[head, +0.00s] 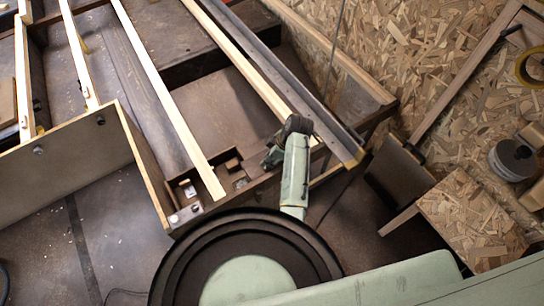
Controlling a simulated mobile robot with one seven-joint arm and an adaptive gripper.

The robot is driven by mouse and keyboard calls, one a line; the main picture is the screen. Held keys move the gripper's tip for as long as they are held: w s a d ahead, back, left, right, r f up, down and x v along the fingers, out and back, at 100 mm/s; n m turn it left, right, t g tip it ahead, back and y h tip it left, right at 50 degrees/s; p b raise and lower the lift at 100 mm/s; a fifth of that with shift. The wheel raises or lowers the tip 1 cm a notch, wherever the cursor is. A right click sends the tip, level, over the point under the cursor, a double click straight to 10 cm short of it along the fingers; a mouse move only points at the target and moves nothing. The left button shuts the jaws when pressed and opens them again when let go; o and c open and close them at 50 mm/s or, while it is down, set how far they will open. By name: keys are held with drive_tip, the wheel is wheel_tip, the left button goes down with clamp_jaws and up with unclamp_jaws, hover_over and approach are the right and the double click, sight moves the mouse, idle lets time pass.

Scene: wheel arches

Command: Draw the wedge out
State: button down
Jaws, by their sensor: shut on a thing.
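My gripper (268,160) is at the end of my pale green arm (295,175), low over the near end of the wooden frame. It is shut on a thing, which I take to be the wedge. The gripper and arm mostly hide its fingers and what they hold. A small brown wooden block (232,164) shows just left of the gripper, by a box-like corner of the frame. I cannot tell whether this block is part of the wedge or separate.
Pale wooden strips (170,95) run lengthwise over the dark frame, and a dark rail (290,80) lies to the right. A metal fitting (186,214) sits at the frame's near corner. A chipboard stool (470,215) and a grey round can (512,160) stand at the right.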

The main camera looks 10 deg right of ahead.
drive_tip(key=c, duration=1.6)
unclamp_jaws()
drive_tip(key=shift+d, duration=0.1)
drive_tip(key=shift+o, duration=0.2)
drive_tip(key=v, duration=1.2)
drive_tip(key=shift+r, duration=0.1)
